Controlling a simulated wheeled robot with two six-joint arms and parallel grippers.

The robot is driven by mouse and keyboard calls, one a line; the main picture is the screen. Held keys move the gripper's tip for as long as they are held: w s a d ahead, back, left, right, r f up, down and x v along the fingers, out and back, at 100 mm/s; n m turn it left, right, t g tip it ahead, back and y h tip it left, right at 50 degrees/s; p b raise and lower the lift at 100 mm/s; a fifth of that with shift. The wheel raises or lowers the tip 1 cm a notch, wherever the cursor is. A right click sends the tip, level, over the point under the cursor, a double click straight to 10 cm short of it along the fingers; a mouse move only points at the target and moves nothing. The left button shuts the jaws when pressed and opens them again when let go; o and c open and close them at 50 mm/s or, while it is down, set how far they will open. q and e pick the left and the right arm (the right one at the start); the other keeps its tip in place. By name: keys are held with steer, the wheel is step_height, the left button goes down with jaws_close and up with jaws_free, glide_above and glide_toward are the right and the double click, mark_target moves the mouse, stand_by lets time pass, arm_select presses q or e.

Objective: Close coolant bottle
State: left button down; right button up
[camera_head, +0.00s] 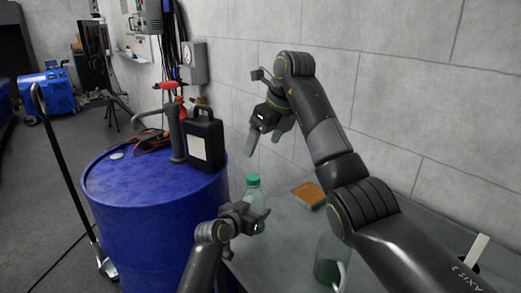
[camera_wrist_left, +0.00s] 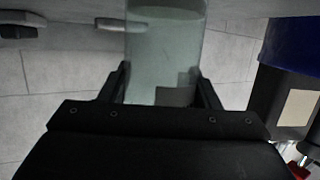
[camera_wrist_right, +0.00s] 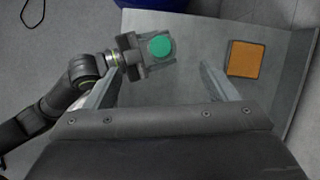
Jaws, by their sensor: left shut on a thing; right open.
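The coolant bottle (camera_head: 254,190) is clear with a green cap (camera_head: 253,180) on its top. It stands upright near the left end of the grey bench. My left gripper (camera_head: 246,215) is shut around its body, and the left wrist view shows the bottle (camera_wrist_left: 165,50) between the fingers. My right gripper (camera_head: 266,138) is open and empty, above the bottle near the wall. In the right wrist view the green cap (camera_wrist_right: 160,47) appears ahead of the open fingers, with my left gripper (camera_wrist_right: 145,55) beside it. I cannot tell how tightly the cap sits.
A blue drum (camera_head: 140,215) with a hand pump (camera_head: 175,125) and black canister (camera_head: 205,140) stands left.

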stand_by(0.3)
arm_select(q)
steer(key=shift+c, duration=2)
jaws_free()
steer(key=v, duration=1.7)
steer(key=shift+s+r, duration=0.15)
steer(key=shift+r, duration=0.1)
steer(key=shift+a, duration=0.15)
